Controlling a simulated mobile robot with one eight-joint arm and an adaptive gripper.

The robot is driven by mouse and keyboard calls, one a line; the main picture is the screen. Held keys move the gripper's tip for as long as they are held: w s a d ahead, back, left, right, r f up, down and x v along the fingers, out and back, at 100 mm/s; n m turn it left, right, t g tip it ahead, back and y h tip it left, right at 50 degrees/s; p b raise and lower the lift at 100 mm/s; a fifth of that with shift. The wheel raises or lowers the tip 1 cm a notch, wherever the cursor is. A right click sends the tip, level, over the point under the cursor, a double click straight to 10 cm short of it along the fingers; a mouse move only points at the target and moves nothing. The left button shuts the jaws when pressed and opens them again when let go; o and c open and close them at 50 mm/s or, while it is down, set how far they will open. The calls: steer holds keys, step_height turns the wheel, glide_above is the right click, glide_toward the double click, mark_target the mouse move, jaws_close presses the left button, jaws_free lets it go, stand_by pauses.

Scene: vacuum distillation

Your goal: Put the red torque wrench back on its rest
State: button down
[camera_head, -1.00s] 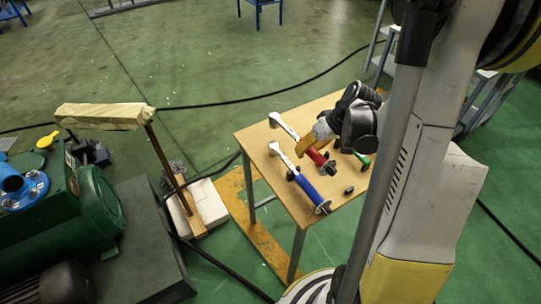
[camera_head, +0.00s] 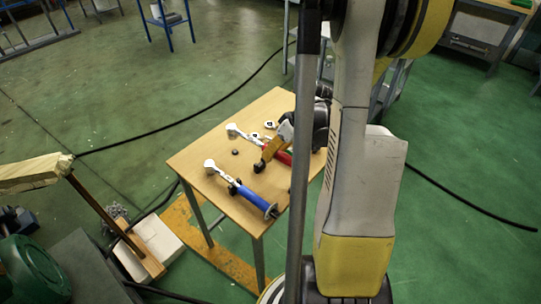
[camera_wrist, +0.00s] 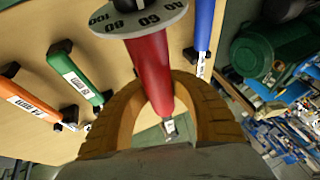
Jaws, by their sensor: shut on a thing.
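The red torque wrench has a white head (camera_head: 233,130) and a red handle (camera_head: 284,157) over the table, to the right of the blue wrench. My gripper (camera_head: 270,155) is shut on the red handle, with its orange fingers on either side. The wrist view shows the red handle (camera_wrist: 150,65) between the fingers, with a numbered grey dial at its end. I cannot tell how high the wrench is above the table. A small black peg (camera_head: 235,152) stands bare between the red and blue wrenches. Other rest parts are hidden by my arm.
The blue wrench (camera_head: 253,199) lies along the near side of the wooden table (camera_head: 190,158). A green wrench (camera_wrist: 75,78) and an orange wrench (camera_wrist: 28,102) lie on the other side. A wooden-handled tool leans beside a white block (camera_head: 158,238) left of the table.

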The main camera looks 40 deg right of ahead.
steer(key=shift+f, duration=0.15)
steer(key=shift+f+t+b, duration=0.15)
steer(key=shift+t+b, duration=0.15)
steer(key=shift+b, duration=0.15)
steer(key=b, duration=0.5)
glide_above(267, 178)
steer(key=s, duration=0.1)
steer(key=f, duration=0.5)
steer(key=shift+d+f, duration=0.25)
steer(key=shift+d, duration=0.15)
steer(key=shift+f, duration=0.3)
steer(key=shift+f, duration=1.3)
steer(key=c, duration=1.2)
jaws_free()
steer(key=shift+a, duration=0.1)
steer(key=shift+s, duration=0.1)
